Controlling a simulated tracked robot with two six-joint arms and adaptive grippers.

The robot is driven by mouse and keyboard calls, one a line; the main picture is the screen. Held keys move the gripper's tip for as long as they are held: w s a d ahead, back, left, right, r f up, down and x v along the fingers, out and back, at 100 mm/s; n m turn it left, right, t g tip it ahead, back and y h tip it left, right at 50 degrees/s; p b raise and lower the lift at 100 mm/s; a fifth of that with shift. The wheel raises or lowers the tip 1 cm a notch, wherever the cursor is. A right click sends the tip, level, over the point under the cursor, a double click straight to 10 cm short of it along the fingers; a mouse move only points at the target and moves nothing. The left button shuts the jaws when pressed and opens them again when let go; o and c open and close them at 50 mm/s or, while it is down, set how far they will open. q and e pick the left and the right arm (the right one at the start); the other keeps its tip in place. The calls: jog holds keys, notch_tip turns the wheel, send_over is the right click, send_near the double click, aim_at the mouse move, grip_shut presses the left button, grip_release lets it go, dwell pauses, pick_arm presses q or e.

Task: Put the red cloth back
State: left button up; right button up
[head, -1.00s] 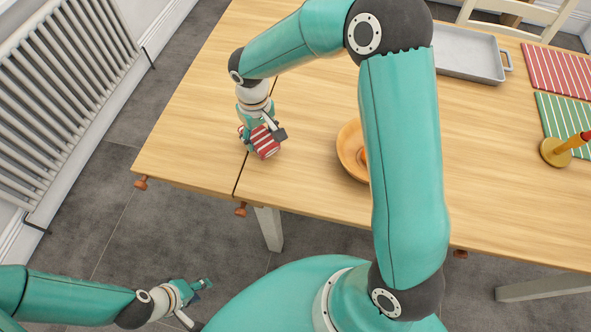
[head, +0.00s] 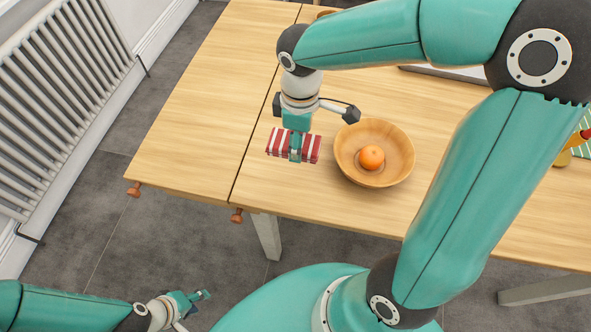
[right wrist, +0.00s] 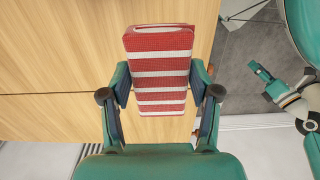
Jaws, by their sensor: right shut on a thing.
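The red cloth (head: 312,150) is folded into a block with white stripes. In the head view it is over the light wood table, right of the seam and left of the bowl. My right gripper (head: 296,150) is shut on it; in the right wrist view the cloth (right wrist: 160,80) sits between the two fingers. I cannot tell how high it is above the table. My left gripper (head: 200,307) is low at the bottom left, off the table, its fingers apart and empty.
A wooden bowl (head: 348,168) with an orange (head: 371,157) in it stands close to the right of the cloth. The table (head: 200,130) is clear to the left. My right arm hides much of its right side. A radiator (head: 65,100) is at the far left.

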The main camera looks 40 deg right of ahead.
aim_at(298, 176)
notch_tip(298, 176, down, 12)
jog(key=shift+r+b, duration=0.15)
jog(key=shift+b, duration=0.5)
jog(key=shift+f, duration=0.2)
jog(key=o, duration=1.1)
jog(key=shift+r, duration=0.1)
jog(key=shift+r, duration=0.3)
notch_tip(298, 176, up, 12)
jog(key=shift+f+p, duration=0.15)
jog(key=shift+p, duration=0.65)
